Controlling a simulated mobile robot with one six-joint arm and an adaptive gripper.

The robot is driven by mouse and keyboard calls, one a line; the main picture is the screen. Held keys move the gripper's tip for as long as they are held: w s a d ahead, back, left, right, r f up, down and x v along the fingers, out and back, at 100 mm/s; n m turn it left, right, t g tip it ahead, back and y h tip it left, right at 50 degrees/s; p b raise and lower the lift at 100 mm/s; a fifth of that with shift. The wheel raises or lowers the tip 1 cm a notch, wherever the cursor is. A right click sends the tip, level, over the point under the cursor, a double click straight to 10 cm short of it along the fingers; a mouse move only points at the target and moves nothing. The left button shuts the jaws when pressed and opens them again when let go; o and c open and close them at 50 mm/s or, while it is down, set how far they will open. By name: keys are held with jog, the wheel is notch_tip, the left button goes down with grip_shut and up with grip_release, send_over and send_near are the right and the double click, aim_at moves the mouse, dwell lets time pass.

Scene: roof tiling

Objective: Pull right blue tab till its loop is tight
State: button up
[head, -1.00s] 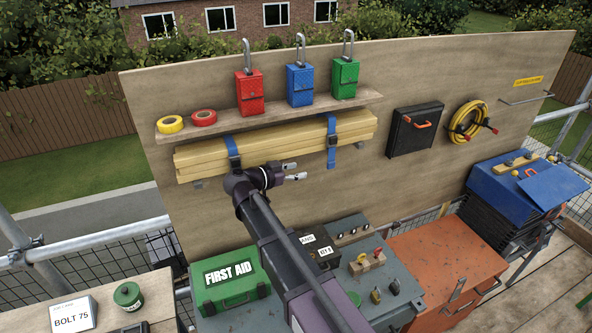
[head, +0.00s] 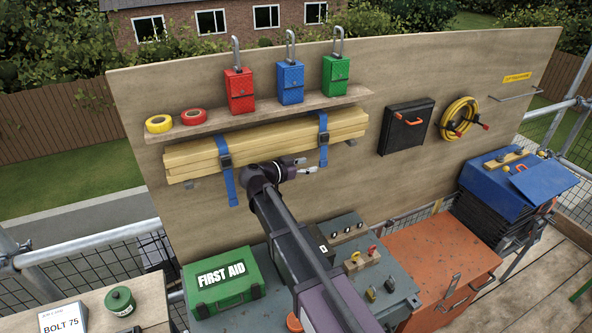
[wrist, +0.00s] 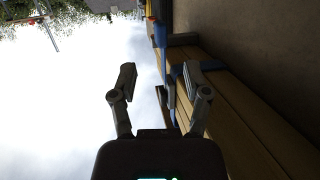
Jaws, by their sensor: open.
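A bundle of yellow timber (head: 270,143) lies along the board under the shelf. A right blue strap (head: 323,122) with a dark buckle (head: 323,138) wraps its right part, with a blue end below the buckle. A left blue strap (head: 225,143) wraps its left part, and its tail hangs well below the timber. My gripper (head: 307,166) is open, just left of the lower end of the right strap, with nothing visibly held. In the wrist view my open gripper (wrist: 160,75) has the timber (wrist: 235,105) on its right; a blue strap (wrist: 184,68) shows partly behind the right finger.
A shelf (head: 355,97) above holds tape rolls and red, blue and green padlocked pouches. A black case (head: 406,128) and a yellow hose (head: 459,120) hang to the right. Below are a green first aid box (head: 222,285) and an orange chest (head: 445,265).

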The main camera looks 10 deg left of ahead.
aim_at(320, 162)
jog(key=shift+b+x, duration=0.6)
jog(key=shift+x, duration=2.95)
jog(key=shift+c, duration=0.2)
grip_shut()
